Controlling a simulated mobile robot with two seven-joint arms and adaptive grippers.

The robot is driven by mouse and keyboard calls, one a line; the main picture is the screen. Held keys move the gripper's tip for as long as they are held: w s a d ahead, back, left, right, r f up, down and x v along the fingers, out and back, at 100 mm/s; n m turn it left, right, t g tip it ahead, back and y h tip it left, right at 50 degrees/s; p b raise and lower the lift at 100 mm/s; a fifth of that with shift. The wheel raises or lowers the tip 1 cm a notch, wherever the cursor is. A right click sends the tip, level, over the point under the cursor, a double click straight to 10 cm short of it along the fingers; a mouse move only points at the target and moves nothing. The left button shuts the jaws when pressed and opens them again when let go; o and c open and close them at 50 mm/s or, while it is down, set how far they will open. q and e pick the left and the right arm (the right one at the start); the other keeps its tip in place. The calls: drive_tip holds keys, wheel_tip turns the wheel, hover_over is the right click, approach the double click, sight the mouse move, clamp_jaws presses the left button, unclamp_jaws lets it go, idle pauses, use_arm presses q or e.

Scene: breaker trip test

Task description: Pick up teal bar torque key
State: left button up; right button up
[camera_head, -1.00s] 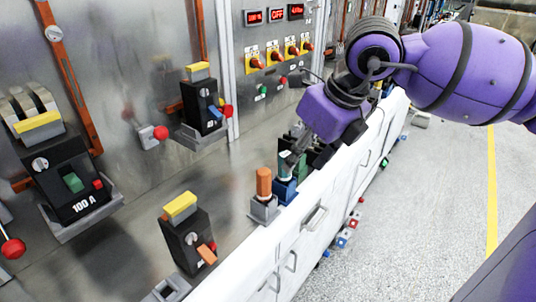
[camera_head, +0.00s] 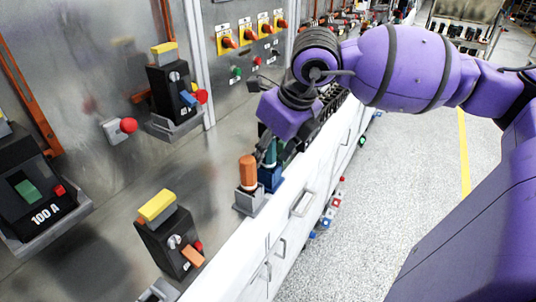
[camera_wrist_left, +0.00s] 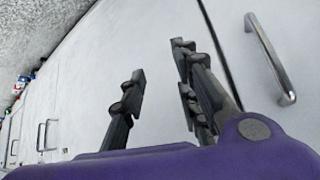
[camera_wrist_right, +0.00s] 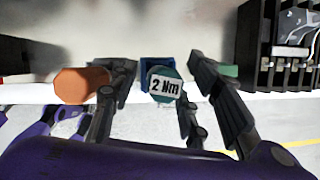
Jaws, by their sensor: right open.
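The teal torque key (camera_wrist_right: 165,86), marked "2 Nm", stands in a blue holder (camera_wrist_right: 151,65) on the white counter. It also shows in the head view (camera_head: 270,153), partly hidden by my right gripper (camera_head: 263,151). In the right wrist view my right gripper (camera_wrist_right: 161,75) is open, with one finger on each side of the teal key and gaps showing. An orange key (camera_wrist_right: 82,85) stands just left of the left finger; in the head view it is in a grey holder (camera_head: 249,202). My left gripper (camera_wrist_left: 160,62) is open and empty in front of white cabinet fronts.
A black rack (camera_wrist_right: 270,50) stands right of the right gripper, with a green piece near the right finger. A breaker with an orange lever (camera_head: 170,240) sits nearer on the counter. A steel panel with breakers and switches rises behind. The floor at right is open.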

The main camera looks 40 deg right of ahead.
drive_tip(key=shift+c, duration=1.3)
use_arm(q)
drive_tip(key=shift+s+a, duration=0.1)
drive_tip(key=shift+s, duration=0.15)
use_arm(e)
clamp_jaws()
use_arm(q)
drive_tip(key=shift+f, duration=0.1)
use_arm(e)
drive_tip(key=shift+r, duration=0.1)
